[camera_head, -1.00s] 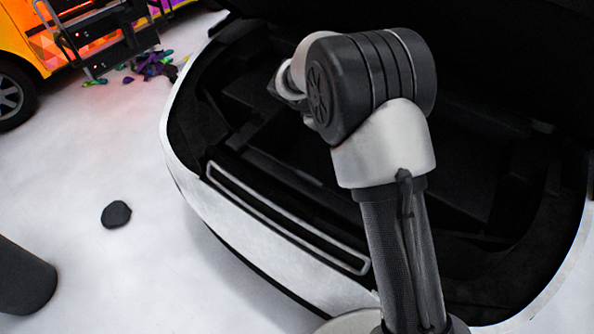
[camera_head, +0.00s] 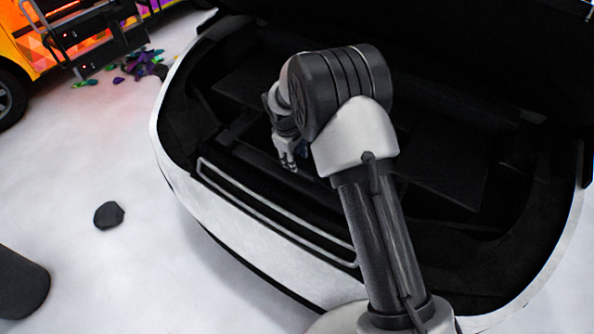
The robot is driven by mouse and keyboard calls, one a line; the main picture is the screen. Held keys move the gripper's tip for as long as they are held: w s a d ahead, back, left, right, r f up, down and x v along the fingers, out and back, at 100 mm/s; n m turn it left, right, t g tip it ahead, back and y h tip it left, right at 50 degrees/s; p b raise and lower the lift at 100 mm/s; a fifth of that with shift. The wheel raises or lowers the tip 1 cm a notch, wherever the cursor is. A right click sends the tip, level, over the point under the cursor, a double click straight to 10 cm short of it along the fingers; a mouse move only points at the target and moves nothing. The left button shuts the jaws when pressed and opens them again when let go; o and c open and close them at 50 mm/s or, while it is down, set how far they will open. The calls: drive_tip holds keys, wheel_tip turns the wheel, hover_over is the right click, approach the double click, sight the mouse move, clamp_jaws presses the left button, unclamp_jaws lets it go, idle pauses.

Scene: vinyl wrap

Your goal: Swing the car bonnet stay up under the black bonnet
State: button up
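The black bonnet (camera_head: 470,50) is raised over the dark engine bay at the top right. A thin light-grey bar (camera_head: 262,219), bent in a long narrow loop, lies along the front edge of the bay; it looks like the stay, lying down. My gripper (camera_head: 288,166) hangs over the bay, fingers down, behind the bar's left half and apart from it in the picture. The fingers are small, and whether they are open or shut is unclear.
The white car front (camera_head: 250,240) curves around the bay. A black lump (camera_head: 109,215) and a dark cylinder (camera_head: 20,285) are on the white floor at left. An orange vehicle (camera_head: 25,45) and coloured scraps (camera_head: 140,65) are at the top left. The floor between is clear.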

drive_tip(key=f, duration=0.2)
drive_tip(key=f+b, duration=0.1)
drive_tip(key=f, duration=0.2)
drive_tip(key=w+f, duration=0.1)
drive_tip(key=f, duration=0.1)
drive_tip(key=shift+w+d+f+b, duration=0.1)
drive_tip(key=shift+d+f+b, duration=0.15)
drive_tip(key=shift+d+b, duration=0.15)
drive_tip(key=shift+c, duration=0.3)
clamp_jaws()
